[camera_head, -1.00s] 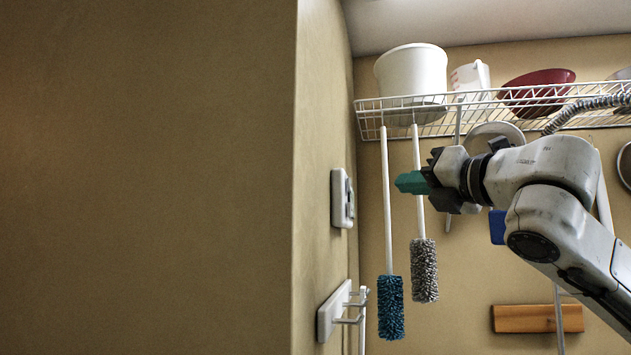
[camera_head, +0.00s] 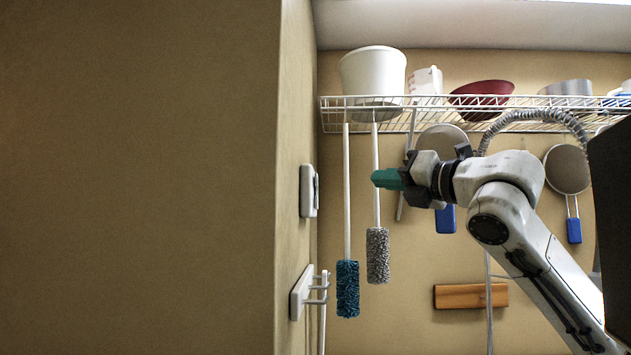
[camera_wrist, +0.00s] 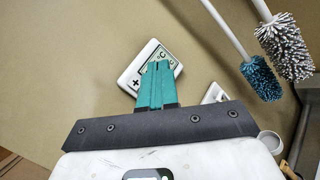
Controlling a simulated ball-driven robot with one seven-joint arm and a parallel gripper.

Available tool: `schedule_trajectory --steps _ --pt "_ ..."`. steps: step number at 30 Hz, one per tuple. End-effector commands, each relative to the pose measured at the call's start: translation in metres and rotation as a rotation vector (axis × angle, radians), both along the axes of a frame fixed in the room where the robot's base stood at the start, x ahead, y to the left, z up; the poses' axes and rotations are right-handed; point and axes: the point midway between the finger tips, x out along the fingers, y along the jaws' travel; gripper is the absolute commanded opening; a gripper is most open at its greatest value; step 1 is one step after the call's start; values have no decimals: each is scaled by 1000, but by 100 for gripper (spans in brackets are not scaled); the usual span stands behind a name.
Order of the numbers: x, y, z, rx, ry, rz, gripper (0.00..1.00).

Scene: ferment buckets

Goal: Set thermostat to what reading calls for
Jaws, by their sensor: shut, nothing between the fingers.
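The thermostat (camera_head: 308,191) is a white box on the tan side wall, seen nearly edge-on in the head view. In the wrist view the thermostat (camera_wrist: 131,78) shows its face, with a plus mark at its lower left and a grey-green display with "°C" marks. My gripper (camera_head: 378,178) has teal fingers, is shut and empty, and points left toward the thermostat with a gap between them in the head view. In the wrist view my gripper (camera_wrist: 157,66) covers the middle of the thermostat's face. The reading and any other button are hidden or too small to tell.
A blue brush (camera_head: 347,288) and a grey brush (camera_head: 377,255) hang from the wire shelf (camera_head: 450,113), close to my gripper in the picture. A hook rack (camera_head: 301,292) is on the wall below the thermostat. A white bucket (camera_head: 371,72) stands on the shelf.

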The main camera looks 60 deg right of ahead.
Motion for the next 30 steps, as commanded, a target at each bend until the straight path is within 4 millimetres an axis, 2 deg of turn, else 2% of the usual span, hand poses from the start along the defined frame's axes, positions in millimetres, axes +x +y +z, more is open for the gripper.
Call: schedule_trajectory --steps 18,30 --pt "67 28 -1 0 1 2 0" --pt "77 32 0 1 0 0 0"
